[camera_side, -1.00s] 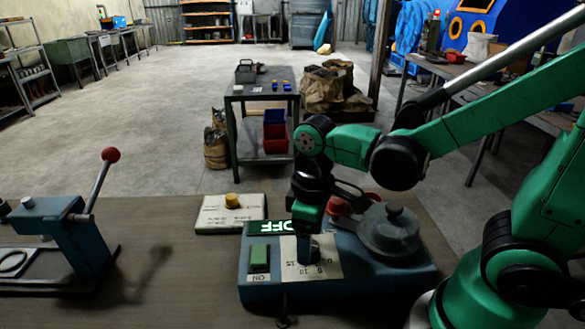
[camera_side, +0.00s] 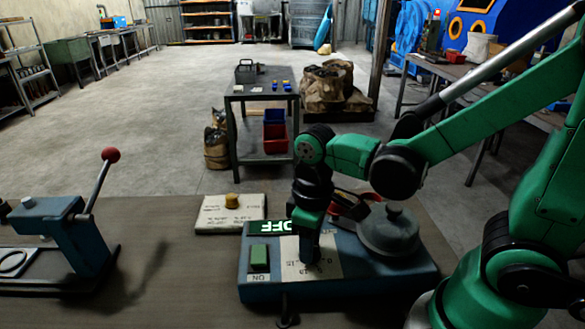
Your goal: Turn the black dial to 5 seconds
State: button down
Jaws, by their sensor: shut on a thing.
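My gripper (camera_side: 307,252) points down over the plate and is shut on the black dial. The dial is mostly hidden by the fingers, and its pointer cannot be read. Some numbers on the plate are partly covered.
A grey round lid with a knob (camera_side: 390,230) stands on the box's right side, close to my arm. A blue lever press (camera_side: 65,235) with a red ball handle stands at left. Bare bench lies between.

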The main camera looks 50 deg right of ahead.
jog(key=m, duration=0.4)
jog(key=shift+m, duration=2.3)
jog(key=shift+c, duration=2.3)
grip_release()
jog(key=shift+r, duration=2.8)
